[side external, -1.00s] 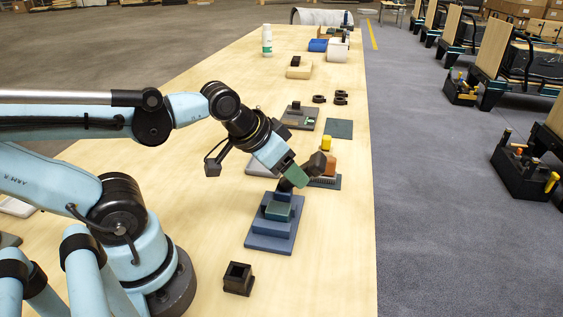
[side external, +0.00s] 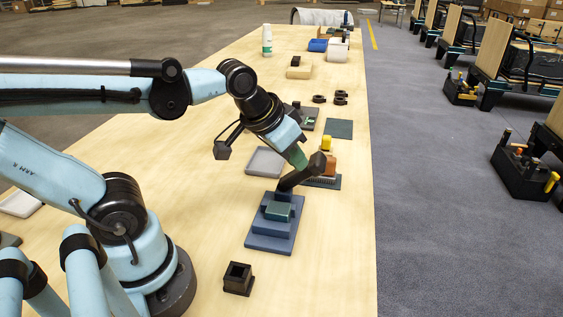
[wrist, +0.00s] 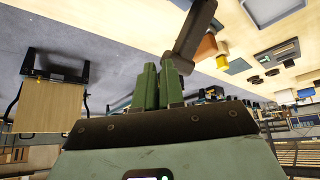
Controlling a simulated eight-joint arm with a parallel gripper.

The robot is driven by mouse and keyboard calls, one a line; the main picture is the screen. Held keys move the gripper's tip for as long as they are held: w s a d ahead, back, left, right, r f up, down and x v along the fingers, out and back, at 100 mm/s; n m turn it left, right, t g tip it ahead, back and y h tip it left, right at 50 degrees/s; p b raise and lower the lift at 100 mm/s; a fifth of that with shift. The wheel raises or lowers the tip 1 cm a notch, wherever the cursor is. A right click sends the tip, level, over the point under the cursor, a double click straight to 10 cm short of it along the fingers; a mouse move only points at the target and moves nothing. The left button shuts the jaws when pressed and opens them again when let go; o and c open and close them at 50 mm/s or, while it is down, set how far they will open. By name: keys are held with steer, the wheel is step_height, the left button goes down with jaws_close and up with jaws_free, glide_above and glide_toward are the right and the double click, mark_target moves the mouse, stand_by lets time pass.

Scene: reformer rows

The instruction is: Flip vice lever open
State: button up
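The vice is a stepped blue block (side external: 265,240) on the table with a green block (side external: 278,211) on top. Its dark lever (side external: 294,180) slants up to the right from the vice's far side and ends in a thick knob. My gripper (side external: 301,163) has green fingers, pointing down beside the upper part of the lever, on its left. In the wrist view the fingers (wrist: 159,66) are close together with nothing between them. The dark lever (wrist: 193,35) lies just right of the fingertips there, outside them. I cannot tell whether they touch.
An orange and yellow object (side external: 328,160) stands on a dark plate right behind the lever. A grey tray (side external: 265,161) lies behind the vice to the left. A black square socket (side external: 238,278) stands in front. Bare table lies left of the vice.

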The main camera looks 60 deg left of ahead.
steer(key=w+r+n+g, duration=0.1)
steer(key=w+r, duration=0.1)
steer(key=w, duration=0.1)
steer(key=w+r+n+g, duration=0.1)
steer(key=w+r, duration=0.1)
steer(key=w, duration=0.1)
steer(key=w+r+g, duration=0.1)
steer(key=w+r, duration=0.1)
steer(key=shift+w+d+r+n+g+y, duration=0.3)
steer(key=shift+w+d+r+n+y, duration=0.05)
steer(key=shift+w+d+n+y, duration=0.05)
jaws_close()
steer(key=w+d+f+n+g+y, duration=0.2)
steer(key=w+n+g, duration=0.3)
steer(key=w, duration=0.4)
steer(key=shift+w+d+f+n+g+y, duration=0.25)
steer(key=shift+d+f+n+g+y, duration=0.15)
steer(key=shift+d+f+g, duration=0.3)
steer(key=s+a+f, duration=0.5)
steer(key=s+f, duration=0.1)
steer(key=f, duration=0.2)
steer(key=shift+a, duration=0.4)
